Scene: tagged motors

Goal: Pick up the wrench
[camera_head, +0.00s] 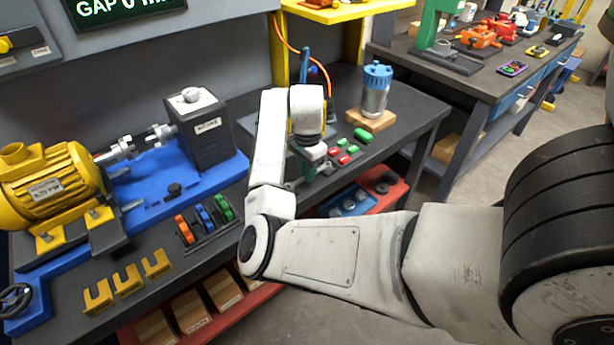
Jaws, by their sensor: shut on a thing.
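My white arm reaches from the right over the dark workbench (75,300). It bends up and then down at the wrist. My gripper (314,153) is at the arm's end, small and partly covered by the wrist, close above a tray with red and green blocks. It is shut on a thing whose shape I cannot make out. I cannot pick out a wrench anywhere in this view. The fingertips and what lies right under them are hidden.
A yellow motor (45,190) on a blue base stands at left, coupled to a dark block (203,130). A blue-capped canister (375,90) stands right of my wrist. A second bench (480,85) is behind.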

